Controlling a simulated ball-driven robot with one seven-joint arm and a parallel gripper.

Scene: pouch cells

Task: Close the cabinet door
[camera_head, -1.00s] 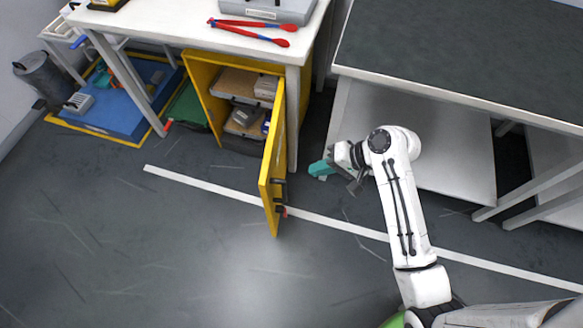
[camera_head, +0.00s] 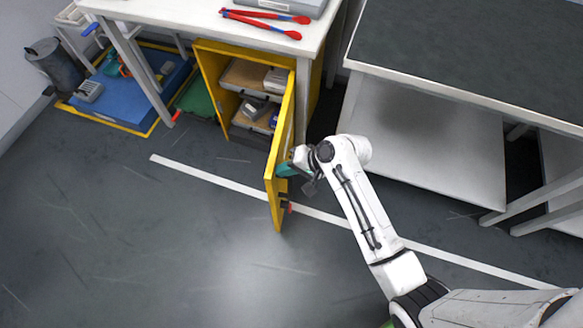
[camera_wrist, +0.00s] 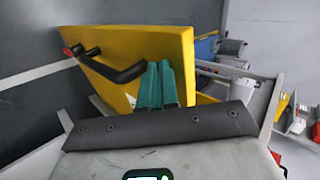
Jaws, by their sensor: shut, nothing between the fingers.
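The yellow cabinet (camera_head: 208,85) stands under the white workbench, and its door (camera_head: 272,185) is swung open toward the room. In the wrist view the outer face of the door (camera_wrist: 165,50) shows a black handle (camera_wrist: 115,70) with a red end. My gripper (camera_head: 285,170) has teal fingers and is at the outer side of the door. In the wrist view the shut fingers (camera_wrist: 157,75) overlap the door's outer face beside the handle. They are at or very near the door; I cannot tell whether they touch. They hold nothing.
Grey cases lie on the cabinet shelves (camera_head: 240,75). The white workbench (camera_head: 180,15) with red tongs (camera_head: 265,18) is above. A grey-topped table (camera_head: 450,60) stands at right. The floor (camera_head: 150,240) in front of the door is clear.

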